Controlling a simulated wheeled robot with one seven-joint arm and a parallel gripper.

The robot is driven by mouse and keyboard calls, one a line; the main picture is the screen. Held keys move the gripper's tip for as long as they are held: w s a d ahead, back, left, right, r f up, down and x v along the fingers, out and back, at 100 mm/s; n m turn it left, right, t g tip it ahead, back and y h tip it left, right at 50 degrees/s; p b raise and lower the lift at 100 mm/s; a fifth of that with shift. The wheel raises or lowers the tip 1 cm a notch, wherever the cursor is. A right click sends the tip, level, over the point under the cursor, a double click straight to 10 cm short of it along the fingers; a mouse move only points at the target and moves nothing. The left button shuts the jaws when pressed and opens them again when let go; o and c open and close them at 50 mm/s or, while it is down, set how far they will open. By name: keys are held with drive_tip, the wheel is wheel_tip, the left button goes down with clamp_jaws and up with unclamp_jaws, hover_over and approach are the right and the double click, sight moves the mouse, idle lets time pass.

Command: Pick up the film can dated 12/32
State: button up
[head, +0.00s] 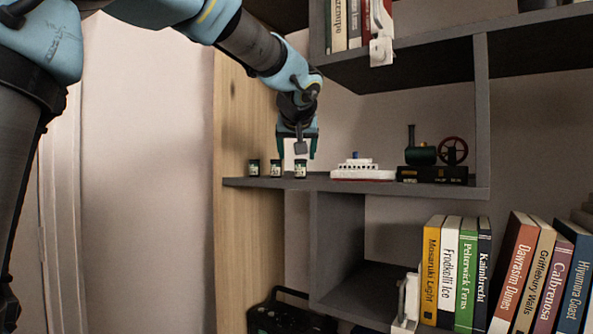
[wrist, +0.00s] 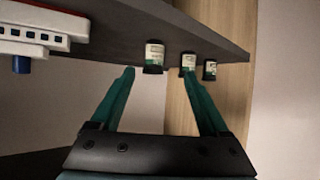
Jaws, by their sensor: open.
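Three small dark film cans with pale labels stand in a row at the left end of a grey shelf in the head view: a left can (head: 254,167), a middle can (head: 276,168) and a right can (head: 300,168). The dates are too small to read, so I cannot tell which is 12/32. My gripper (head: 298,153) is open, pointing down at the right can. In the wrist view the right can (wrist: 154,57) appears between the fingertips of my gripper (wrist: 158,73); contact cannot be told. The middle can (wrist: 188,62) is close to one finger, and the left can (wrist: 210,70) is beyond.
A white toy ship (head: 362,170) stands just right of the cans; it also shows in the wrist view (wrist: 35,38). Farther right is a model steam engine (head: 421,154). A wooden panel (head: 232,130) rises behind the left can. Books (head: 468,265) stand below right.

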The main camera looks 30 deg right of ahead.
sight(300, 166)
drive_tip(key=shift+w+d+r, duration=0.25)
drive_tip(key=shift+d+r, duration=0.05)
drive_tip(key=shift+d, duration=0.15)
drive_tip(key=shift+w+d+r, duration=0.25)
drive_tip(key=shift+d, duration=0.15)
drive_tip(key=p+x, duration=0.1)
drive_tip(key=x, duration=0.2)
drive_tip(key=shift+w+d+f+p, duration=0.1)
drive_tip(key=shift+w+d+p, duration=0.1)
drive_tip(key=shift+w+p, duration=0.15)
drive_tip(key=shift+p+x, duration=1.7)
drive_tip(key=shift+x, duration=1.4)
drive_tip(key=shift+s, duration=0.1)
clamp_jaws()
